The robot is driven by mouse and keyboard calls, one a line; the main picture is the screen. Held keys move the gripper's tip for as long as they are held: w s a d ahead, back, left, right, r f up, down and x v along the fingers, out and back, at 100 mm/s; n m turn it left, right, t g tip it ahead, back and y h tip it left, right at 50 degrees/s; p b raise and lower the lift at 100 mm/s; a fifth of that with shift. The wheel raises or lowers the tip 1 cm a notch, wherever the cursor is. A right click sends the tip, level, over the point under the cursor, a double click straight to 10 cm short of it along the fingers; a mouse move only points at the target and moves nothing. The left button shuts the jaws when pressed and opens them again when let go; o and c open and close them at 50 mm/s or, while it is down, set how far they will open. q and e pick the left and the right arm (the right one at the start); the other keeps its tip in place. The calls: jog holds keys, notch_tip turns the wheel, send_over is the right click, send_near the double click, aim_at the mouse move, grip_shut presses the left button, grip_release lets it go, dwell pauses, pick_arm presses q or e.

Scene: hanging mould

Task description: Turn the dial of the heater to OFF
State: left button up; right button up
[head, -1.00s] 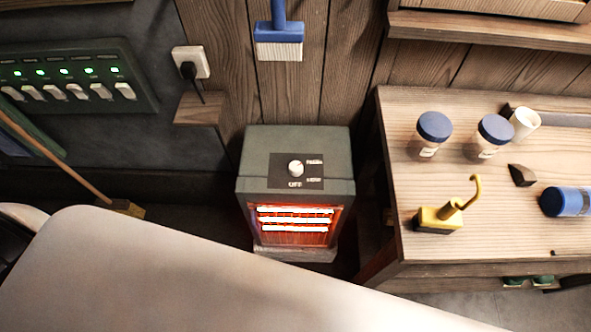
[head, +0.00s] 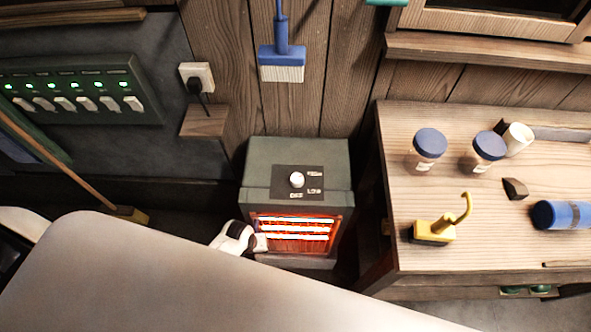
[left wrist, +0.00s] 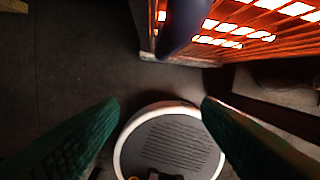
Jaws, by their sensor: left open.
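The heater (head: 262,160) is a dark grey-green box on the floor against the wall, its front bars glowing orange. Its round white dial (head: 297,180) sits on a dark plate on top, with OFF below it and other labels to the right. Which way the dial points is too small to tell. The white end of my left arm, with the left gripper (head: 259,242), is low by the heater's lower left front, below and apart from the dial. In the left wrist view, its green fingers (left wrist: 160,105) are spread and empty, with the glowing grille (left wrist: 235,25) above. My right gripper is out of view.
A wooden workbench (head: 400,250) with jars and a yellow hooked object (head: 435,230) stands right of the heater. A brush (head: 282,60) hangs above. A socket with plug (head: 197,78) and a switch panel (head: 85,90) are at left. The space above the dial is clear.

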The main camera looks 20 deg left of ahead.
aim_at(297, 178)
pick_arm(q)
jog(key=w+r+n, duration=0.3)
jog(key=w+r, duration=0.2)
jog(key=r, duration=0.1)
jog(key=w+r+n+h+p, duration=0.1)
jog(key=w+r+n, duration=0.2)
jog(key=w+r, duration=0.2)
jog(key=w+d+r+n+h+p, duration=0.1)
jog(key=w+r+n, duration=0.1)
jog(key=w+r, duration=0.3)
notch_tip(297, 178, up, 4)
jog(key=shift+w+r+n, duration=0.1)
jog(key=shift+r+n, duration=0.1)
jog(key=shift+n, duration=0.2)
jog(key=w+d+r+n+g+h+p, duration=0.1)
jog(key=w+r+n+h, duration=0.1)
jog(key=w+r+n, duration=0.35)
jog(key=shift+m, duration=0.35)
jog(key=x, duration=1.1)
jog(key=shift+s+d+f+b, duration=0.1)
jog(key=shift+d+f+b, duration=0.05)
jog(key=shift+d+b, duration=0.15)
jog(key=c, duration=1)
